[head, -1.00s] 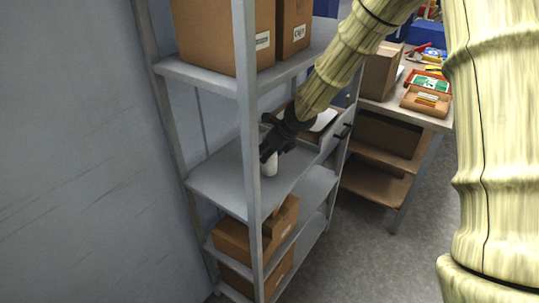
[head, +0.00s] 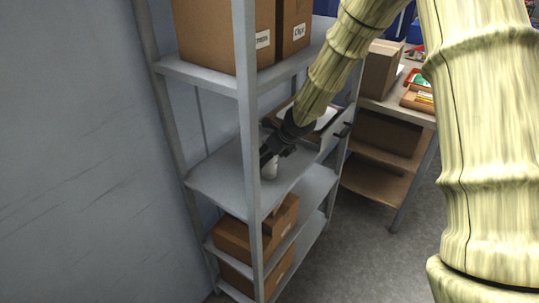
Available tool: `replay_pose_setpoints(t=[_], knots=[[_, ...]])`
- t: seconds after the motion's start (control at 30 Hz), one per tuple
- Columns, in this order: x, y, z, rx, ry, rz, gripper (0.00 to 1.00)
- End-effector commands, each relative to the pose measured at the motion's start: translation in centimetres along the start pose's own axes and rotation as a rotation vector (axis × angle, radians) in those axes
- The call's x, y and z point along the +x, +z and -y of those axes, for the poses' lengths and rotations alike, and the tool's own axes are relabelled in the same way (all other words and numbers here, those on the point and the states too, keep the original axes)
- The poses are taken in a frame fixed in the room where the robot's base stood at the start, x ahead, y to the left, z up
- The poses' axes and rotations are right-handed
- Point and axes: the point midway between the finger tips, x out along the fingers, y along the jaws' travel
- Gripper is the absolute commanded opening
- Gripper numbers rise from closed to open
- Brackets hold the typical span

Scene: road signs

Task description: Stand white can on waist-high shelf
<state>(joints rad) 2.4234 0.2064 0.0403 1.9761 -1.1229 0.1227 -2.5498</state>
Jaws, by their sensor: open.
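The white can (head: 272,170) stands upright on the waist-high shelf (head: 222,172), partly hidden behind my gripper and near the front post. My gripper (head: 268,157) is open, and its dark fingers are right at the top of the can. The fingers and the arm hide the can's upper part. I cannot tell whether a finger still touches it.
Cardboard boxes stand on the shelf above (head: 195,75) and on the lower shelves (head: 236,240). The front post (head: 248,130) rises close to my gripper. A dark-edged tray-like item (head: 328,118) lies behind my wrist. A workbench (head: 395,112) stands at the right.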

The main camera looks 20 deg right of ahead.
Motion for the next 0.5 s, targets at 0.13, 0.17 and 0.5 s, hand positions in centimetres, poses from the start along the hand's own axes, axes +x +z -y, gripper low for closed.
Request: replay_pose_setpoints(t=[0.13,0.17,0.5], knots=[[-0.1,0.0,0.0,0.0,0.0,0.0,0.7],[-0.1,0.1,0.0,0.0,0.0,0.0,0.7],[-3.0,0.2,0.0,0.002,0.001,0.004,0.7]])
